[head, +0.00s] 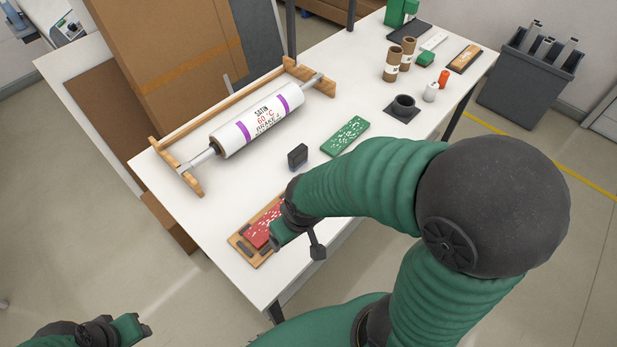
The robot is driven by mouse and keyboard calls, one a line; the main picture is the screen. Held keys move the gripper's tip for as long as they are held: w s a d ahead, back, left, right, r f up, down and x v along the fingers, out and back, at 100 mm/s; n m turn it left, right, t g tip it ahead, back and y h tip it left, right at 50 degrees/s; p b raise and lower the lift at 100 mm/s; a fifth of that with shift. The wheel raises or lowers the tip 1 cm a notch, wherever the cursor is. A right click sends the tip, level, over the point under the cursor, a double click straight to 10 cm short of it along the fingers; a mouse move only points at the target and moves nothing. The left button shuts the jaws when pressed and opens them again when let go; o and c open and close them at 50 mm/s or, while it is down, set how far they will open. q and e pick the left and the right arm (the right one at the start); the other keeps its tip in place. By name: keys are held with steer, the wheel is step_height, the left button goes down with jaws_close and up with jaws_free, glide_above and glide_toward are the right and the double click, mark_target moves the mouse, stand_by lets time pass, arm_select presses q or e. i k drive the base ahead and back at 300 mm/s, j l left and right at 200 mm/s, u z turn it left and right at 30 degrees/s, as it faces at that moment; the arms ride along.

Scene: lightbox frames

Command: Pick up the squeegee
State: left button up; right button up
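A small dark upright block (298,156) stands on the white table in front of the roll and may be the squeegee; its shape is too small to be sure. My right gripper (279,236) reaches down over the front of the table, at a wooden tray (241,239) with a red white-flecked panel (257,234). Its wrist and fingers cover part of the panel, and I cannot tell whether they touch it or hold anything. The dark block is apart from this gripper, farther back. My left gripper (138,326) is low at the bottom left, off the table.
A white roll (262,119) lies on a wooden stand (192,182). A green flecked panel (345,136), a black cup (402,107) on a dark pad and cardboard tubes (391,64) are farther back. A grey bin (530,85) stands beyond the table.

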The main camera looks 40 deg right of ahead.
mark_target(298, 157)
steer(key=z, duration=1.1)
